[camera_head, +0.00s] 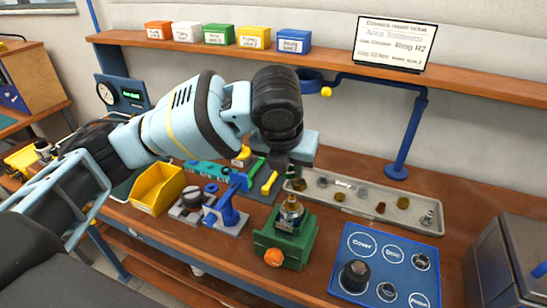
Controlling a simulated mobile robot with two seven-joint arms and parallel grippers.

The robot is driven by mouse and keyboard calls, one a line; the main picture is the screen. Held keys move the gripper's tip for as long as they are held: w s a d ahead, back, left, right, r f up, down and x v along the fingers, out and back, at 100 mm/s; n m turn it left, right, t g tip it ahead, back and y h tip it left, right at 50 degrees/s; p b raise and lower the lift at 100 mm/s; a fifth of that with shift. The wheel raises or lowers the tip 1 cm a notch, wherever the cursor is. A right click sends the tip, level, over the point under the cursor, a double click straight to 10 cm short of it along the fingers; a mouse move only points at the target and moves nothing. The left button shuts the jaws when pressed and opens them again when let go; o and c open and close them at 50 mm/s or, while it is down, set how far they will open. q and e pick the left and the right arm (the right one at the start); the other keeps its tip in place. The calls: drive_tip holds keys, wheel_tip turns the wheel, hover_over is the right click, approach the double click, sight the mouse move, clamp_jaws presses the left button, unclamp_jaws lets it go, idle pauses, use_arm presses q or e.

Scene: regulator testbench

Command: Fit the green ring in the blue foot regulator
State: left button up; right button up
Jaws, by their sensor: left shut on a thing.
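My left gripper (287,166) points down over the left end of a long grey parts tray (352,208). It is shut on a small dark green thing (291,172), mostly hidden by the fingers; I cannot tell surely whether it is the green ring. A brass-topped regulator body (291,210) stands upright in a green fixture (294,244) with an orange knob, nearer than the gripper. A blue clamp-like device (229,208) on a grey base stands to its left. I cannot tell which one is the blue foot regulator. My right gripper is out of view.
The tray holds several small rings and parts. A blue mat (405,258) with labelled circles carries dark and metal parts. A yellow bin (157,188) stands left, a blue stand (400,150) behind, and a grey metal box (505,262) right. A sign (396,42) reads "Ring R2".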

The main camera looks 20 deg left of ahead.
sight(291, 200)
use_arm(q)
drive_tip(key=shift+s+d+r+m, duration=0.1)
drive_tip(key=shift+s+d+m, duration=0.2)
drive_tip(key=shift+s+d, duration=0.25)
drive_tip(key=shift+f, duration=2.1)
drive_tip(key=shift+f, duration=2.05)
idle(1.4)
drive_tip(key=o, duration=1)
drive_tip(key=shift+o, duration=0.3)
